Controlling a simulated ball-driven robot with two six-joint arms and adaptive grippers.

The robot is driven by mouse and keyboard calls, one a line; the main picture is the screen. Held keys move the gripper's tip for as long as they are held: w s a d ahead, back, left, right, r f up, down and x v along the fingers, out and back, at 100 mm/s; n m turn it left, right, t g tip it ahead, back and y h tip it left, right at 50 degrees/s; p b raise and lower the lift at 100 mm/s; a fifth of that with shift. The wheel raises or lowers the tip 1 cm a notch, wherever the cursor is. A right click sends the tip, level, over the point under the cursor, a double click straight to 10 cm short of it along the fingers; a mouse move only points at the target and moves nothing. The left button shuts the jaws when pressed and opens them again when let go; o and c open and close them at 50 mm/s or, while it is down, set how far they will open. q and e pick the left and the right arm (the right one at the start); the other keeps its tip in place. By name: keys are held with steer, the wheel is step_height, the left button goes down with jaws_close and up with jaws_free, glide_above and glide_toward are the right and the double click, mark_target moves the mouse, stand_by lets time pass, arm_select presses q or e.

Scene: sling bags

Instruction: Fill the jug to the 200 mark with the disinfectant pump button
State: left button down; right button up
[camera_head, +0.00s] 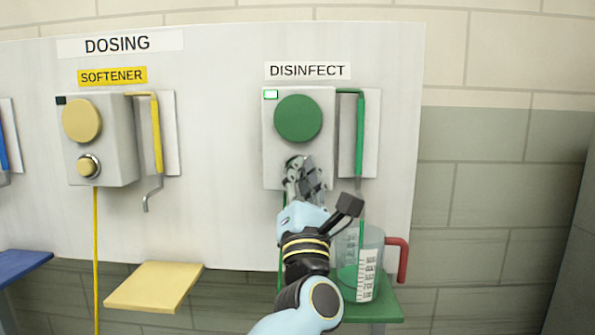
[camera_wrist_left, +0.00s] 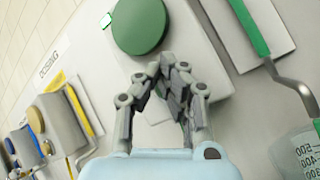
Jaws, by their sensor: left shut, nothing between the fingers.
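The grey disinfectant dispenser (camera_head: 323,135) hangs under the DISINFECT label, with a large green disc (camera_head: 298,118) and a lit green indicator (camera_head: 270,94). My left gripper (camera_head: 300,163) is shut and empty, its fingertips at the dispenser's lower front, below the disc. They hide the small button there; contact is not clear. The left wrist view shows the closed fingers (camera_wrist_left: 178,75) against the box. The clear jug (camera_head: 372,245) with a red handle (camera_head: 402,258) stands below right. Green liquid (camera_head: 346,274) lies in its lower part, and a thin green stream (camera_head: 361,236) shows above. The level against the 200 mark is unclear.
The jug stands on a green shelf (camera_head: 385,309). The yellow softener dispenser (camera_head: 115,145) with its hooked spout and an empty yellow shelf (camera_head: 153,286) are to the left. A blue shelf (camera_head: 20,264) is at far left. The panel between the dispensers is clear.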

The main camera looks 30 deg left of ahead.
stand_by(0.7)
arm_select(q)
steer(key=shift+s+d, duration=0.45)
steer(key=shift+s, duration=0.3)
